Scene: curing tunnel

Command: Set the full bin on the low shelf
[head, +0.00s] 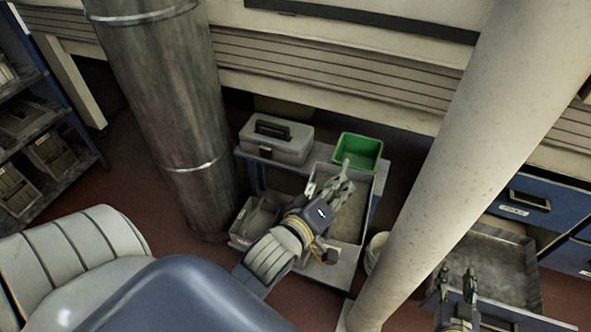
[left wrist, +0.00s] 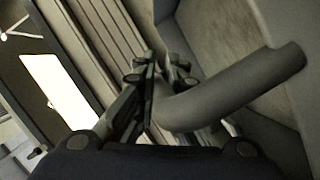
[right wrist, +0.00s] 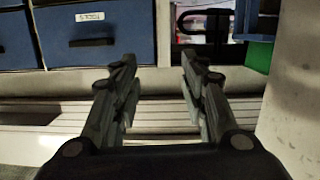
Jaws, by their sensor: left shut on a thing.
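The full bin (head: 371,196) is a grey open box with a grey-brown fill, at the blue-framed stand in the head view. My left gripper (head: 340,187) is over it, its fingers closed around a curved grey handle (left wrist: 235,95), seen close in the left wrist view. The arm hides part of the bin, so I cannot tell whether its base rests on anything. The blue stand has an upper shelf (head: 252,155) and a low level, partly hidden. My right gripper (head: 457,284) is open and empty at the lower right; its parted fingers show in the right wrist view (right wrist: 155,75).
A grey toolbox (head: 277,143) and a green bin (head: 358,151) stand at the stand's back. A grey tray (head: 254,216) sits low left. A thick pipe (head: 165,110) and a pale column (head: 440,170) flank it. An empty grey tray (head: 500,262) is at right, near blue drawers (head: 535,192).

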